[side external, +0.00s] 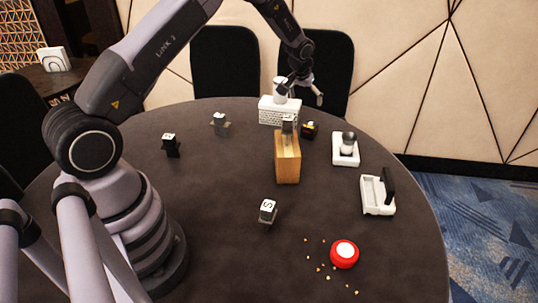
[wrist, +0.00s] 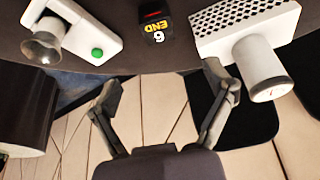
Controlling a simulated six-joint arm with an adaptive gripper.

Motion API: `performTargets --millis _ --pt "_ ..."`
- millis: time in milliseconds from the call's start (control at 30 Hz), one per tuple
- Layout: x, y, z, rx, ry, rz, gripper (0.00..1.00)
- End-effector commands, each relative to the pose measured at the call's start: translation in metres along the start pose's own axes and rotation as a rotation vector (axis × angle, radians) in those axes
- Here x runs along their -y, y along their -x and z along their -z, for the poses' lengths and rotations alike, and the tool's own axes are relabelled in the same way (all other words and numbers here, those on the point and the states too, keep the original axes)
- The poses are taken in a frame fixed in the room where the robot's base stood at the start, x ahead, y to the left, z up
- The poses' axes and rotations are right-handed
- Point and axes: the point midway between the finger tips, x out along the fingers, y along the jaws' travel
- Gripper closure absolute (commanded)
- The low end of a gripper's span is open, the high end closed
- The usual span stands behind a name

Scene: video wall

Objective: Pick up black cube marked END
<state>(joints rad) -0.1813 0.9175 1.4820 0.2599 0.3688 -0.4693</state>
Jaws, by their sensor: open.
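The black cube marked END (wrist: 152,28) shows at the top middle of the wrist view, with yellow lettering and a white figure. In the side view, a small black cube with a yellow mark (side external: 310,130) stands behind the wooden block and appears to be the same one. My gripper (side external: 300,93) is open and empty at the far side of the table, above and behind the cube. In the wrist view its fingers (wrist: 160,87) are spread wide, with the cube beyond and between them, apart from both.
A white perforated box (side external: 280,112) with a white cylinder stands left of the cube. A white device with a metal cup (side external: 345,148) stands right.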

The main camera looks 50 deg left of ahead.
Motion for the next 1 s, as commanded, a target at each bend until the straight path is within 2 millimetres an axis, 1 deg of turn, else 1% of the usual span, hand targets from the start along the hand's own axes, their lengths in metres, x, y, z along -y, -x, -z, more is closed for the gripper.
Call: performTargets --millis 300,400,633,867,1000 --pt "0.001 -0.061 -0.002 0.004 0.001 0.001 0.17" --pt "0.0 -0.075 -0.001 0.003 0.001 0.001 0.17" --pt "0.0 -0.093 -0.002 0.003 0.001 0.001 0.17" --pt "-0.003 -0.128 -0.004 0.004 0.002 0.002 0.17" --pt "-0.003 -0.137 -0.003 0.002 0.002 0.002 0.17"
